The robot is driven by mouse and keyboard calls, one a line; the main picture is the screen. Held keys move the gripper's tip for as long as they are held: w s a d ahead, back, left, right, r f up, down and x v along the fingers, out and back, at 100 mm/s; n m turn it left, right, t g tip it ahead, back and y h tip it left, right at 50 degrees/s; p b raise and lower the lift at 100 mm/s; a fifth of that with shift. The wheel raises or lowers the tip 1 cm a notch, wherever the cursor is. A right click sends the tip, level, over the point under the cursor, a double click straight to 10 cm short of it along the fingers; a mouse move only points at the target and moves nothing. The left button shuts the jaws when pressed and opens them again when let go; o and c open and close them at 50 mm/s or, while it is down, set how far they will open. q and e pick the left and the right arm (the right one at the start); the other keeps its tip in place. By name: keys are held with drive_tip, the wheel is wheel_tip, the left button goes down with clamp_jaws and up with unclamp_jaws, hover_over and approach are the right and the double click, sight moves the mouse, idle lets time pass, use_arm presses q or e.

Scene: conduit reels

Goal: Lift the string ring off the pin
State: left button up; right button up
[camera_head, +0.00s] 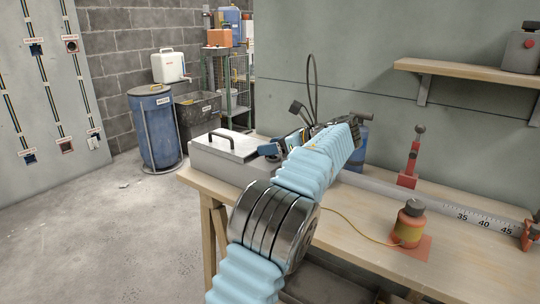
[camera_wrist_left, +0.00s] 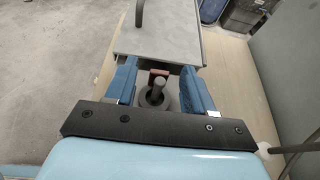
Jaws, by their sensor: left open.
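My left gripper (camera_head: 281,144) is over the left part of the workbench, beside a grey box. In the left wrist view, its blue fingers (camera_wrist_left: 160,75) are apart. A dark grey upright pin (camera_wrist_left: 157,88) with a round grey base stands between them, seen from above. A small reddish-brown piece lies just beyond the pin. I cannot make out the string ring on the pin. In the head view the pin is hidden by my arm and gripper. A thin yellow string (camera_head: 355,228) runs left from a yellow-and-red reel (camera_head: 409,224) until my arm hides it. My right gripper is not in view.
The grey box (camera_head: 222,158) with a black handle sits at the bench's left end. A red stand (camera_head: 410,160), a numbered rail (camera_head: 455,208) and a blue canister (camera_head: 363,135) are along the back. The wooden bench top (camera_head: 455,262) is clear at front right.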

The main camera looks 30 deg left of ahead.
use_arm(q)
drive_tip(key=shift+a+f, duration=0.1)
drive_tip(key=shift+a, duration=0.15)
clamp_jaws()
